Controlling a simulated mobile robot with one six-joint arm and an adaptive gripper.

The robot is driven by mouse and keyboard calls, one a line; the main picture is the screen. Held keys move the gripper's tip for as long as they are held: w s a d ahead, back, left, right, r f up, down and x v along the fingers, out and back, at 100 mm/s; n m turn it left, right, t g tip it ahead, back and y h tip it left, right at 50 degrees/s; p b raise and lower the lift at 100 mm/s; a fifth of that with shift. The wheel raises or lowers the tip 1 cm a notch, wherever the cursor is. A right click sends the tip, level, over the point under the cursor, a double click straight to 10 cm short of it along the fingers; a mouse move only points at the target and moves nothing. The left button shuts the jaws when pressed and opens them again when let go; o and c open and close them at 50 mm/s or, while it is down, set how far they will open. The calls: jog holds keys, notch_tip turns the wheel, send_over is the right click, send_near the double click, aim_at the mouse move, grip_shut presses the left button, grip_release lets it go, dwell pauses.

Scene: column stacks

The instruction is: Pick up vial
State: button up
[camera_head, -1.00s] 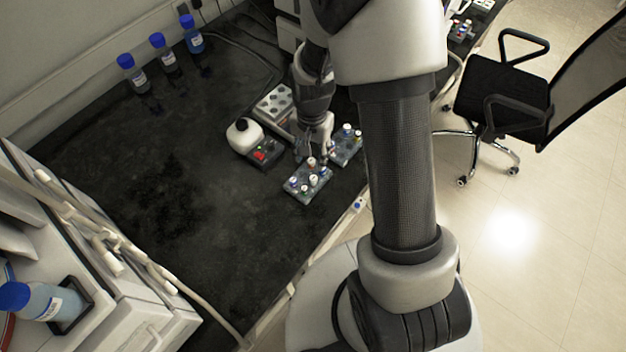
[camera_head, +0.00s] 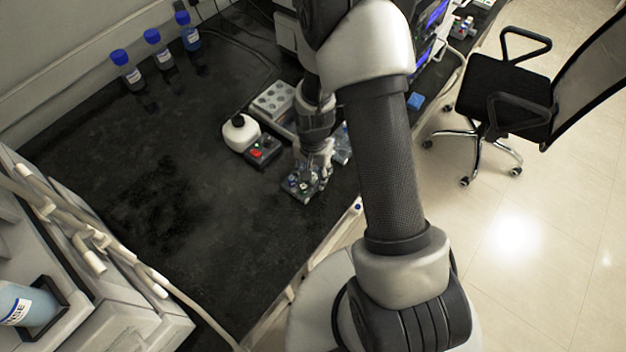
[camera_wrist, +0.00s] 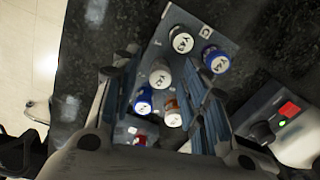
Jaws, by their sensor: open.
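Several capped vials stand in a grey rack (camera_head: 290,187) on the black bench. In the wrist view the rack (camera_wrist: 222,42) holds a white-capped vial (camera_wrist: 181,41) and a blue-rimmed vial (camera_wrist: 216,60) beyond my fingertips. Another white-capped vial (camera_wrist: 160,76) sits between my open fingers. A blue vial (camera_wrist: 143,101) and a brown-sided vial (camera_wrist: 172,112) are nearer the palm. My gripper (camera_head: 312,180) is low over the rack, and it also shows in the wrist view (camera_wrist: 163,72). It is open. Contact with any vial cannot be told. My gripper hides part of the rack in the head view.
A grey holder (camera_head: 273,102) is behind. The bench's left middle is clear.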

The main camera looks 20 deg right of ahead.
jog(key=c, duration=0.9)
jog(key=shift+r, duration=0.15)
notch_tip(320, 180, up, 20)
jog(key=p, duration=0.6)
jog(key=shift+o, duration=1.3)
grip_shut()
